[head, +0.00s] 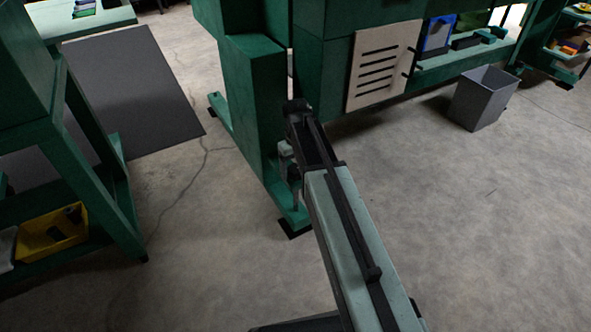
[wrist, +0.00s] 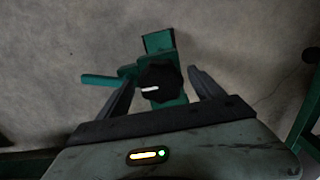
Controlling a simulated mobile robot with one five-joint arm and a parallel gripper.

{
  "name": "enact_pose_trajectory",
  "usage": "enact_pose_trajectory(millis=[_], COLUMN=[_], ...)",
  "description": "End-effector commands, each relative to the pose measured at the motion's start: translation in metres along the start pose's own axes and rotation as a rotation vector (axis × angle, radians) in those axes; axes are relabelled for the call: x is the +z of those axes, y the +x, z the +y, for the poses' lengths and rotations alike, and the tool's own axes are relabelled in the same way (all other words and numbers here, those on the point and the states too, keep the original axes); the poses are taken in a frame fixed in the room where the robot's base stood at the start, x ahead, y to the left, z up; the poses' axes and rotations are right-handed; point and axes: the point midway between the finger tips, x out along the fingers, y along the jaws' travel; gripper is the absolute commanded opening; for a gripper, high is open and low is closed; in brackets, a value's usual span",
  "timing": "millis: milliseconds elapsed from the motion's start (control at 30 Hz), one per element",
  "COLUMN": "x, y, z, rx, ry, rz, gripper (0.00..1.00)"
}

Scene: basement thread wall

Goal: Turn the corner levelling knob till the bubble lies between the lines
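The levelling knob (wrist: 158,86) is black with a white pointer mark, seen in the wrist view above a green machine foot (wrist: 160,42). The mark points left and slightly down. My gripper (wrist: 163,73) is open, its two fingers apart on the left and right of the knob with gaps showing; the depth between them is hard to judge. In the head view my gripper (head: 289,160) hangs beside the green machine column (head: 252,110), above its foot. The knob is hidden there. I cannot make out a bubble vial or its lines on the machine in either view.
A grey bin (head: 483,98) stands on the floor at right. A green bench (head: 110,170) with a yellow bin (head: 52,232) is at left, a dark mat (head: 135,85) behind it. The concrete floor between is clear. A slotted panel (head: 380,65) is on the machine.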

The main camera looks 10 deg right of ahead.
Motion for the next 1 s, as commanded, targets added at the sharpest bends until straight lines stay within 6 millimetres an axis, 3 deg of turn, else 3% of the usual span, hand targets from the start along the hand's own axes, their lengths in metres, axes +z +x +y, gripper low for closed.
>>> enact_pose_trajectory(millis=[333, 733, 1000], x=[0.001, 0.001, 0.001], y=[-0.01, -0.077, -0.078], z=[-0.001, -0.001, -0.001], rx=[-0.002, -0.001, -0.001], ry=[0.0, 0.0, 0.0], rz=[-0.002, -0.001, -0.001], gripper=[0.77, 0.77, 0.77])
